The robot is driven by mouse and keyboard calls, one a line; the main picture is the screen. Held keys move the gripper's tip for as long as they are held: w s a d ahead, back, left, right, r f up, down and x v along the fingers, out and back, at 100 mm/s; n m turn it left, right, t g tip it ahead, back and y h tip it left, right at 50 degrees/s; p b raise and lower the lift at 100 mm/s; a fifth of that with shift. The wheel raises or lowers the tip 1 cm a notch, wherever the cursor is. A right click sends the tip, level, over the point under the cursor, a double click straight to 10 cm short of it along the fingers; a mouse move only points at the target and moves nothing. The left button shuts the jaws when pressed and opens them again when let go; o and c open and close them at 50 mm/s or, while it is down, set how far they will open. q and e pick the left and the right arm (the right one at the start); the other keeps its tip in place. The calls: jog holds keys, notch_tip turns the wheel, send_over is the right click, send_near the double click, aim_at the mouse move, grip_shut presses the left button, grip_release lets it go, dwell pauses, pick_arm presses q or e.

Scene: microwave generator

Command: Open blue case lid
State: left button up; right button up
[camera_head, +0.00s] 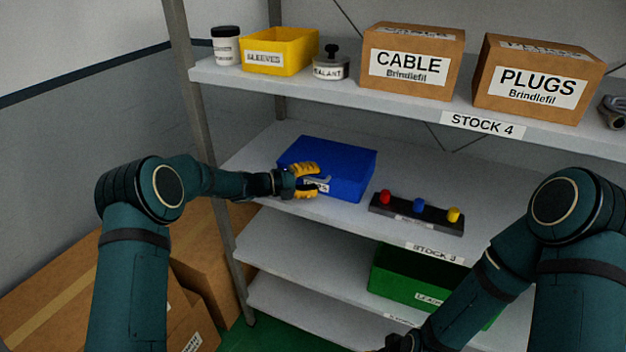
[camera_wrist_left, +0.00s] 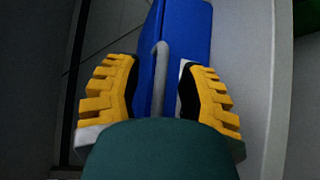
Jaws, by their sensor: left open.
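The blue case (camera_head: 334,165) sits on the middle shelf at its left part, and its lid looks shut. Its front carries a white label, partly covered by my gripper. My left gripper (camera_head: 312,180) is at the front of the case, its yellow fingers open. In the left wrist view the blue case (camera_wrist_left: 187,32) lies ahead, and a grey bar handle (camera_wrist_left: 160,75) stands between the two open fingers (camera_wrist_left: 158,95). I cannot tell whether a finger touches the case. My right arm shows at the lower right, and its gripper is not clearly visible.
A dark strip with red, blue and yellow knobs (camera_head: 416,214) lies right of the case. The upper shelf (camera_head: 405,108) holds cartons, a yellow bin (camera_head: 280,50) and jars. A green bin (camera_head: 390,275) is on the shelf below. A shelf post (camera_head: 205,140) stands near my left arm.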

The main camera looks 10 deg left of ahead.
pick_arm(q)
jog(key=shift+c, duration=0.4)
grip_shut()
jog(key=w+d+r+n+g+y+p, duration=0.1)
jog(key=w+r+p, duration=0.2)
jog(key=r, duration=0.9)
jog(key=shift+w+d+r+n+g+p, duration=0.15)
jog(key=shift+w+n+g+p, duration=0.2)
jog(key=shift+p, duration=1.4)
